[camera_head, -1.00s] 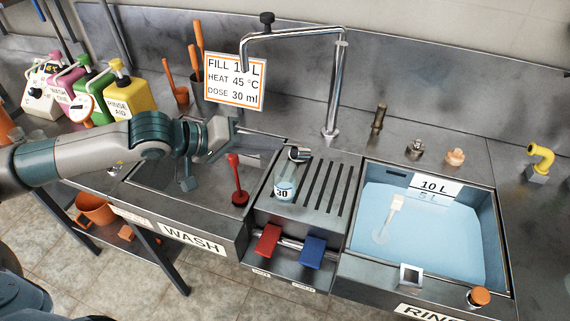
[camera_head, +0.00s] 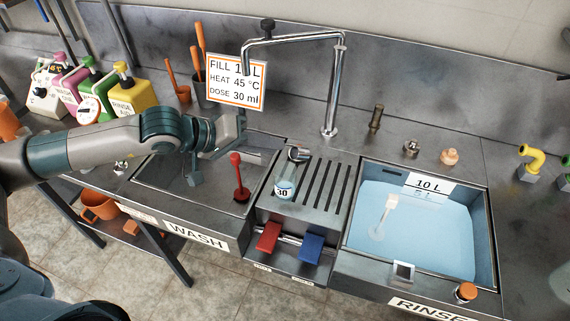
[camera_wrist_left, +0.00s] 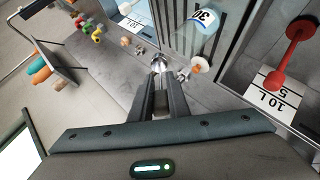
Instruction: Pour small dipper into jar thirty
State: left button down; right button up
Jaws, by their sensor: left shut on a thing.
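My left gripper (camera_head: 238,131) is above the back of the wash basin. In the left wrist view its fingers (camera_wrist_left: 160,82) are closed together, with a small metal piece, seemingly the small dipper (camera_wrist_left: 159,64), at their tips. Jar thirty (camera_head: 285,188) stands upright on the slotted drainboard, a clear jar with a white "30" label. It also shows in the left wrist view (camera_wrist_left: 206,17). I cannot tell what is inside the cup. My right gripper is out of view.
A red-handled tool (camera_head: 238,178) stands in the wash basin (camera_head: 150,185), left of the jar. The tall faucet (camera_head: 331,95) rises behind the drainboard (camera_head: 330,195). The rinse basin (camera_head: 349,225) on the right holds blue liquid. Red (camera_head: 268,236) and blue (camera_head: 312,247) pedals are in front.

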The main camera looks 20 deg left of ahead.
pick_arm(q)
jog(key=shift+w+d+r+g+y+p, duration=0.2)
jog(key=shift+w+d+g+y+p, duration=0.8)
jog(key=shift+w+d+p, duration=0.15)
jog(key=shift+w+d+r+g+y+p, duration=0.2)
jog(key=shift+w+d+g+y+p, duration=0.8)
jog(key=shift+d, duration=0.25)
jog(key=shift+w+d+r+g+y+p, duration=0.2)
jog(key=shift+w+d+g+y+p, duration=0.75)
jog(key=shift+w+d+p, duration=0.2)
jog(key=shift+w+d+f+g+y+b, duration=0.15)
jog(key=shift+w+d+g+y+b, duration=0.85)
jog(key=shift+w+d, duration=0.75)
jog(key=shift+y, duration=0.25)
jog(key=shift+s+f, duration=0.1)
jog(key=shift+s, duration=0.05)
